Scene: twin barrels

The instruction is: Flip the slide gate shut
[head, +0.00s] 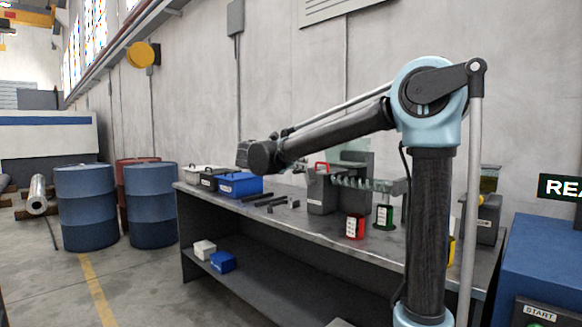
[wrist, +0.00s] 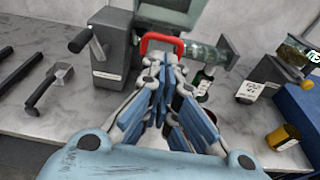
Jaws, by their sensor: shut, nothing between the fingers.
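A red U-shaped handle (wrist: 161,42) stands on the grey machine (wrist: 110,55) at the bench, upright in the wrist view. The handle also shows in the head view (head: 322,166), on top of the machine's grey box (head: 321,193). I cannot tell for certain whether this handle belongs to the slide gate. My gripper (wrist: 158,62) is shut and empty, with its tips just below the handle in the picture; I cannot tell if they touch it. The fingers hide part of the machine's front and the bench behind them.
A clear ribbed tube (wrist: 205,53) runs right from the machine. A green-labelled container (head: 384,216) and a red one (head: 355,226) stand on the bench. A hopper unit (wrist: 292,58) and a yellow container (wrist: 283,136) are at right. Blue bin (head: 240,184) and dark bars (head: 270,200) lie left.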

